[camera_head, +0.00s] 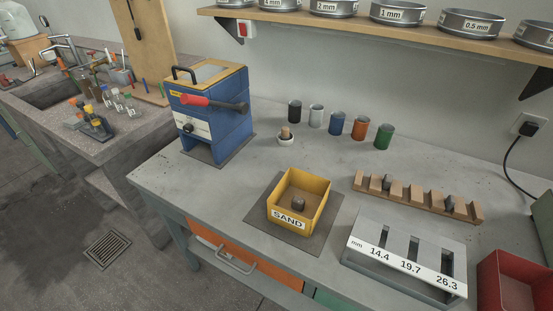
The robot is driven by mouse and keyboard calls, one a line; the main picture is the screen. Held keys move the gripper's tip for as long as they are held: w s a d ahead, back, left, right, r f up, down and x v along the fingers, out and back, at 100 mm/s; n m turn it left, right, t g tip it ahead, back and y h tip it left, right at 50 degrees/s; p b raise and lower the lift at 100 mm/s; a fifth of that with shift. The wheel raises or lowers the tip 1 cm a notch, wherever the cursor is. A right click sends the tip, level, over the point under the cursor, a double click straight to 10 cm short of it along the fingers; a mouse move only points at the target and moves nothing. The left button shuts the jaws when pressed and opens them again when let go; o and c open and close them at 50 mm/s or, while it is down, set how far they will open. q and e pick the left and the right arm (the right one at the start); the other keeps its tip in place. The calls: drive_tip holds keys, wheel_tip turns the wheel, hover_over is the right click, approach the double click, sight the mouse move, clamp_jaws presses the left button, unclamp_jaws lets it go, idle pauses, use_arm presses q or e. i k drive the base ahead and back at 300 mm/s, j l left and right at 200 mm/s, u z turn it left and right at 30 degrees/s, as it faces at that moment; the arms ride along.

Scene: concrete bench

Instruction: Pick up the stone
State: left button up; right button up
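Several dark grey pieces could be the stone. One small dark grey lump (298,204) sits inside the yellow open box labelled SAND (315,219). Two more dark lumps, one to the left (387,183) and one to the right (449,203), rest in the notched wooden rack (418,197). I cannot tell which one the task means. Neither of my grippers is in view.
A blue machine with a red-handled lever (212,114) stands at the back left. A slotted gauge (407,256) and red bin (512,285) are front right. The front left bench is clear.

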sight(387, 181)
drive_tip(key=z, duration=1.45)
drive_tip(key=k+j+z, duration=0.45)
drive_tip(key=j, duration=0.3)
drive_tip(key=k+j+z, duration=0.45)
drive_tip(key=k+j, duration=0.15)
